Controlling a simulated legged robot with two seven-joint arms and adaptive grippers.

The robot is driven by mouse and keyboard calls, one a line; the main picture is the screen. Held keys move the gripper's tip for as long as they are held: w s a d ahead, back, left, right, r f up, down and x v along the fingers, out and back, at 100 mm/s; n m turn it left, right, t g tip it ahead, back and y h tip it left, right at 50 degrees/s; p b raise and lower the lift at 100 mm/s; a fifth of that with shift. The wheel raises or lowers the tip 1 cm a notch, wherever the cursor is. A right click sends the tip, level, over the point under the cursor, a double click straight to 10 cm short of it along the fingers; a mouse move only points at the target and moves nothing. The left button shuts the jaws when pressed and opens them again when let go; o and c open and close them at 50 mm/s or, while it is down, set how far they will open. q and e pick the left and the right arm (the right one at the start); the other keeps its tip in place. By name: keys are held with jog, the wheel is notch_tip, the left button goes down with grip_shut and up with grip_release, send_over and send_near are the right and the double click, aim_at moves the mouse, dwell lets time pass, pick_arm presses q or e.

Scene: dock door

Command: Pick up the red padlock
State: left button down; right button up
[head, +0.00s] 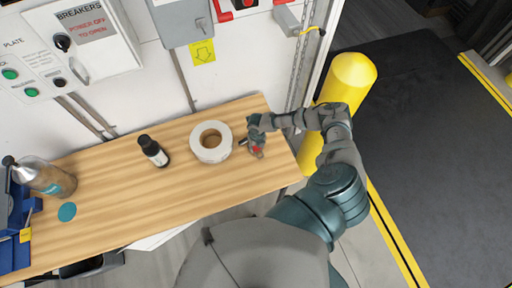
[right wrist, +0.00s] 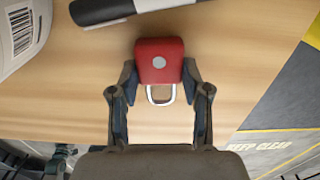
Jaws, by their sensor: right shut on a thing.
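The red padlock (right wrist: 160,62) lies on the wooden table with its silver shackle toward my wrist in the right wrist view. My right gripper (right wrist: 158,85) has one finger on each side of the red body and is shut on it. In the head view a small part of the red padlock (head: 257,151) shows below my right gripper (head: 256,140), near the table's right end; the rest is hidden by the gripper. My left gripper is not in view.
A white tape roll (head: 211,142) stands left of the padlock, and a black marker-like object (right wrist: 110,8) lies just beyond it. A yellow bollard (head: 345,85) stands past the table's right end.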

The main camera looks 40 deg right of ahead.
aim_at(257, 149)
jog(key=shift+d, duration=0.35)
jog(key=shift+d+r, duration=0.15)
jog(key=shift+r, duration=0.55)
jog(key=shift+s+a+r, duration=0.2)
jog(key=shift+a+r, duration=0.1)
jog(key=shift+r, duration=0.15)
jog(key=shift+s+a+r, duration=0.15)
jog(key=shift+a+r, duration=0.1)
jog(key=shift+r, duration=0.2)
jog(key=s+a, duration=0.3)
jog(key=s+a+r, duration=0.1)
jog(key=s+a, duration=0.1)
jog(key=a, duration=0.2)
jog(key=s+a+b, duration=0.1)
jog(key=s+a, duration=0.2)
jog(key=shift+s+a+r, duration=0.2)
jog(key=shift+s+a, duration=0.1)
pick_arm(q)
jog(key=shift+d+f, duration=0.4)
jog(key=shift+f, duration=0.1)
pick_arm(e)
jog(key=shift+s+a+r, duration=0.1)
jog(key=shift+s+a, duration=0.4)
jog(key=shift+s, duration=0.05)
